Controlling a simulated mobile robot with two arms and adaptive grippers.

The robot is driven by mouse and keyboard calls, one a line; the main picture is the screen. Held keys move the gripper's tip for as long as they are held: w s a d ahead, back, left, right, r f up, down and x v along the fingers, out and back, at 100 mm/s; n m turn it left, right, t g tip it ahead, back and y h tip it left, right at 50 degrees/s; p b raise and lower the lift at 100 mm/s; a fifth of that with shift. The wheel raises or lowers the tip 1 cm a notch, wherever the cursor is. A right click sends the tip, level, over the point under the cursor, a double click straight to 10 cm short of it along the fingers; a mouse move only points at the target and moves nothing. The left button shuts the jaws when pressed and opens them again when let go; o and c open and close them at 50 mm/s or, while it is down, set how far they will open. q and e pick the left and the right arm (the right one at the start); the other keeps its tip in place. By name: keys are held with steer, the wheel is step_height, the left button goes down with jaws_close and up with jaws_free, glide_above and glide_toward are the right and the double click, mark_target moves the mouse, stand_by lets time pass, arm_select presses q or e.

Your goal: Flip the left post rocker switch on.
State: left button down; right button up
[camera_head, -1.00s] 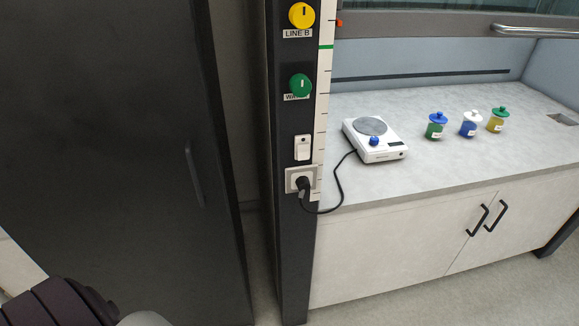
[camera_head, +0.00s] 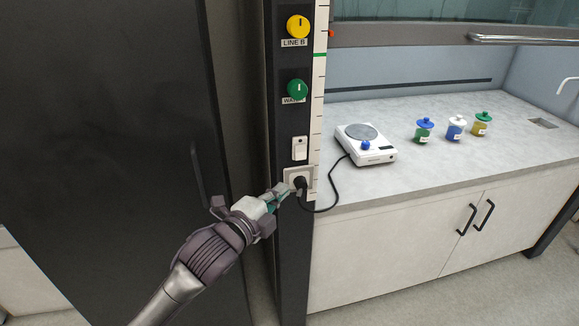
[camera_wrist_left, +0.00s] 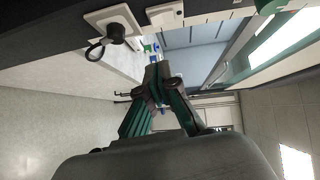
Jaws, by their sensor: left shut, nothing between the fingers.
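The white rocker switch (camera_head: 300,148) is on the dark left post (camera_head: 292,250), below the green knob and above the socket. In the left wrist view the switch plate (camera_wrist_left: 165,14) shows at the top, beside the socket. My left gripper (camera_head: 285,191) is shut and empty. In the head view it is in front of the post, below and left of the switch, near the socket's height. Its fingers also show in the left wrist view (camera_wrist_left: 158,70). It appears apart from the switch. My right gripper is not in view.
A black plug (camera_head: 300,183) sits in the white socket (camera_head: 290,174) under the switch, its cord running to a hotplate (camera_head: 366,146). Yellow (camera_head: 298,27) and green (camera_head: 297,90) knobs are above. A black cabinet (camera_head: 120,130) stands at left.

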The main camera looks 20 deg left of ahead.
arm_select(q)
steer(key=shift+w, duration=0.1)
steer(key=p, duration=0.2)
glide_toward(305, 157)
steer(key=w+d, duration=0.3)
steer(key=w+a, duration=0.1)
steer(key=w+a+p, duration=0.1)
steer(key=w, duration=0.1)
steer(key=shift+f, duration=0.4)
steer(key=shift+d, duration=0.1)
